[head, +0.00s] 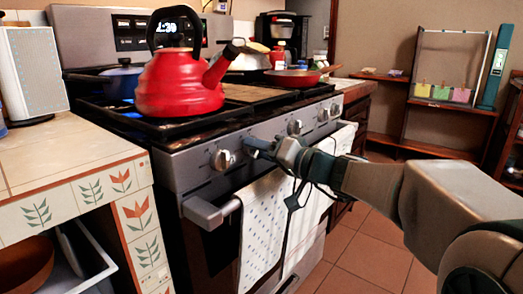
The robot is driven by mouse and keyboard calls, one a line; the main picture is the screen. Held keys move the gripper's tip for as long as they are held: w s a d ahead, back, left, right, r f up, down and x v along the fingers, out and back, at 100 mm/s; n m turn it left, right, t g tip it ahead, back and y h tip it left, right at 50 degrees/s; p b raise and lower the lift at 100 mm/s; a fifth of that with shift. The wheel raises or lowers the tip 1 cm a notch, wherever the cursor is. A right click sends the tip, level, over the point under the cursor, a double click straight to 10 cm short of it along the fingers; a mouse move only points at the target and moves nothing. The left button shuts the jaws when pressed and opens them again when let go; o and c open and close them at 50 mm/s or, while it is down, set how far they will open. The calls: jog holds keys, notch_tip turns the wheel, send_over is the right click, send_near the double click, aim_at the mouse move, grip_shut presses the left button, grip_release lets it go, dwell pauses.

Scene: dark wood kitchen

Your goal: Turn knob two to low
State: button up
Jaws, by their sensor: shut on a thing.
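The stove's front panel (185,166) carries a row of silver knobs. The leftmost knob (222,159) is in clear view and untouched. My gripper (261,148) reaches in from the right and is shut at the second knob position from the left. The knob between its fingers is mostly hidden, so its pointer angle and any low mark cannot be read. Further knobs, including one just right of my gripper (295,127) and one farther along (323,115), are free.
A red kettle (180,85) stands on the cooktop, with a blue pot (122,82) behind it and a red pan (293,77) to the right. The oven handle (212,212) juts out below the knobs, with towels (264,225) hanging. A tiled counter (70,150) is at left.

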dwell(0.3)
jog(key=o, duration=1)
jog(key=shift+c, duration=0.2)
jog(key=p+v, duration=0.3)
jog(key=v, duration=1)
jog(key=shift+s+d, duration=0.25)
jog(key=shift+d, duration=0.05)
